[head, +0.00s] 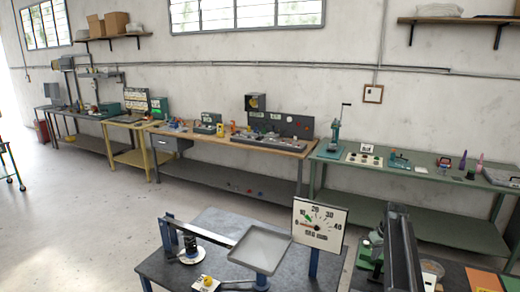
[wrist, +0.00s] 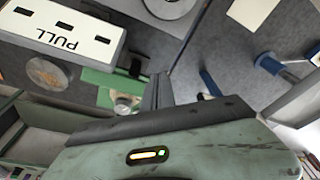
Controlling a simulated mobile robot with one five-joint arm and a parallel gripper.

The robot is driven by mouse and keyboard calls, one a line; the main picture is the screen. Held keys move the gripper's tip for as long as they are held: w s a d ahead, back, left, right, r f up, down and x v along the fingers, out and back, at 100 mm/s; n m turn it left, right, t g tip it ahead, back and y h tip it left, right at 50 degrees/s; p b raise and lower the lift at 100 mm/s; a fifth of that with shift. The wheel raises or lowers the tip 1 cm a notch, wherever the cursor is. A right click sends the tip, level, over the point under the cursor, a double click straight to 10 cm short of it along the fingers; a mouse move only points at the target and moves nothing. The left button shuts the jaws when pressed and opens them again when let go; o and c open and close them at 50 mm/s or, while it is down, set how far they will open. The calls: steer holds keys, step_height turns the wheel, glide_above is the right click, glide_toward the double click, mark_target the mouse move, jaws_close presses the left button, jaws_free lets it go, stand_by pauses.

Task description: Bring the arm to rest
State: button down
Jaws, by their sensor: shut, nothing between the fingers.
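My gripper (wrist: 158,90) shows in the wrist view with its dark fingers together and nothing between them. Its grey-green body (wrist: 170,155) fills the lower part of that view. In the wrist view the fingers are over a dark grey surface, beside a white block marked PULL (wrist: 68,32). In the head view, dark parts that look like my arm (head: 400,245) stand at the lower right, right of the dial board (head: 319,222). I cannot make out the fingertips there.
A dark table (head: 215,222) in front carries a grey tray (head: 260,247), a beam with a weight (head: 191,245) and the dial board. Benches with many tools (head: 240,140) line the back wall. Open floor (head: 80,220) lies to the left. Blue posts (wrist: 270,64) show in the wrist view.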

steer(key=s+a+f+n+b, duration=0.1)
steer(key=s+a+f+b, duration=0.3)
steer(key=a, duration=0.7)
steer(key=s+a+f+n+b, duration=0.1)
steer(key=s+a+f+b, duration=0.25)
steer(key=a, duration=0.75)
steer(key=s+a+f+m+g+b, duration=0.1)
steer(key=s+a, duration=0.3)
steer(key=s, duration=0.5)
steer(key=s+a+f+m+g+b, duration=0.1)
steer(key=s+a+f+m, duration=0.1)
steer(key=s, duration=0.6)
steer(key=shift+s+a+f+m, duration=0.15)
steer(key=shift+s+a+m, duration=0.2)
steer(key=shift+a+m, duration=0.45)
steer(key=shift+a, duration=0.1)
